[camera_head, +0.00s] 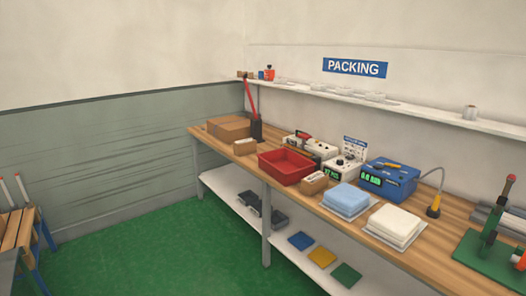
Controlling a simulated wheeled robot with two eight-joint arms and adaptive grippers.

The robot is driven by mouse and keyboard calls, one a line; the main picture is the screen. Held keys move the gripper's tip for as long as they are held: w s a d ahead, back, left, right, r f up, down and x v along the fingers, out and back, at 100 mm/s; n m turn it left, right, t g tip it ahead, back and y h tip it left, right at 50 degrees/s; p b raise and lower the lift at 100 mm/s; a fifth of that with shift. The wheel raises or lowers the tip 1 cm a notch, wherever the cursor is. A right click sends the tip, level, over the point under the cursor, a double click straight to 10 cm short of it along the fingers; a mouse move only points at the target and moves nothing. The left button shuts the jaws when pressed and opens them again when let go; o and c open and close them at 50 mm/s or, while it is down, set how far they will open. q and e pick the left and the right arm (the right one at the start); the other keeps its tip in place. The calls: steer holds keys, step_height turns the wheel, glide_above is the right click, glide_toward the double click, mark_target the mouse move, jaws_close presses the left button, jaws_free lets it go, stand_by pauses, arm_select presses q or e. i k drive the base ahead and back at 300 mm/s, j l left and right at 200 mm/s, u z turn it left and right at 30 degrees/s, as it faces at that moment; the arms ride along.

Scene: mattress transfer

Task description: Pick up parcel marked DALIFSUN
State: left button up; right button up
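No lettering DALIFSUN can be read on any parcel at this size. A larger brown cardboard box (229,127) lies at the far left end of the wooden workbench (207,132). A small brown box (244,147) with a pale label lies in front of it, near the bench's front edge. Another small brown box (313,184) with a pale label lies just right of the red tray (280,172), also near the front edge. Neither of my grippers is in view.
Beyond the small boxes stand pale devices (343,168) and a blue device (390,180). Blue (346,200) and white (394,225) folded stacks lie to the right. A lower shelf (310,262) holds coloured squares. Green floor (180,240) is clear in front. A slatted bench (18,230) stands left.

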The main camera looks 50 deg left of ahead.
mark_target(311, 185)
steer(key=i+j, duration=0.1)
steer(key=j, duration=0.5)
steer(key=i+j+u, duration=0.1)
steer(key=j, duration=0.45)
steer(key=i+j, duration=0.2)
steer(key=j, duration=0.4)
steer(key=i+j, duration=0.15)
steer(key=j, duration=0.4)
steer(key=i+j+u, duration=0.1)
steer(key=j, duration=0.5)
steer(key=i+j, duration=0.2)
steer(key=j, duration=0.35)
steer(key=i+j+u, duration=0.1)
steer(key=j, duration=0.5)
steer(key=i+j, duration=0.25)
steer(key=j, duration=0.3)
